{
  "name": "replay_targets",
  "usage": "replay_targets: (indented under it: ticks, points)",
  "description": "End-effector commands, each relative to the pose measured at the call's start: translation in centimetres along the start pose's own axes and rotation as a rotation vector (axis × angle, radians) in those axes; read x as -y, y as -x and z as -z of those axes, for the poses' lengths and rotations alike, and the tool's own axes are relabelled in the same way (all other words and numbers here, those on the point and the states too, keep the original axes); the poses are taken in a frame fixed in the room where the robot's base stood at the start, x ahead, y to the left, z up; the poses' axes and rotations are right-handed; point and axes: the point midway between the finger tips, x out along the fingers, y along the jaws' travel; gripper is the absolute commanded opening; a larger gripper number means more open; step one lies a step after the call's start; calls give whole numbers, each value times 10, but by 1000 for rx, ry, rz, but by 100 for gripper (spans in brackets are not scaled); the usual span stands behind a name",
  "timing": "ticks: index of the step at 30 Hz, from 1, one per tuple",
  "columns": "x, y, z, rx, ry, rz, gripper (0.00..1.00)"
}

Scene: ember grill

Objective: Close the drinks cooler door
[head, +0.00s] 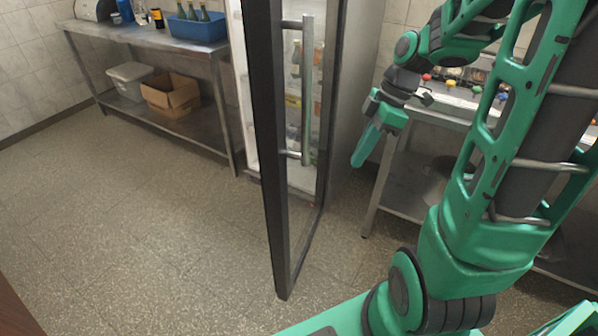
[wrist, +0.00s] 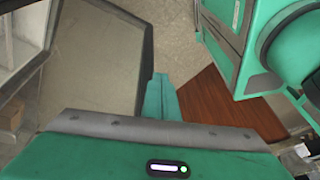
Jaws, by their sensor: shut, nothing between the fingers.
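The drinks cooler (head: 355,95) stands against the back wall with its door (head: 268,130) swung wide open toward me. The door has a dark frame, glass and a vertical metal bar handle (head: 307,90). Bottles show on the shelves inside. My gripper (head: 358,163) is shut and empty, to the right of the door and apart from it in the head view. In the wrist view my gripper's fingers (wrist: 160,82) are together, pointing toward the floor beside a dark-framed glass panel, which looks like the door (wrist: 95,60).
A steel table (head: 150,35) at the left holds a blue crate (head: 200,28) of bottles, with a cardboard box (head: 170,95) and a white bin (head: 130,75) below. Another steel table (head: 450,115) stands right of the cooler. The floor left of the door is clear.

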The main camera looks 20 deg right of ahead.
Motion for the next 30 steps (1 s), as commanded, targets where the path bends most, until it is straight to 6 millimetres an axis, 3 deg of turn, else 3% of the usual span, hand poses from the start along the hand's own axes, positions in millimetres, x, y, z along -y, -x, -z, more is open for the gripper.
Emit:
replay_targets:
  ticks: [6, 12, 16, 22, 30]
  points:
    - [-41, -24, 20, -156, 565, 13, 0]
    - [-62, -36, 32, -270, 929, -32, 0]
    - [-68, -39, 35, -307, 1046, -57, 0]
    - [-67, -51, 40, -320, 1086, -64, 0]
    - [-62, -95, 53, -320, 1084, -61, 0]
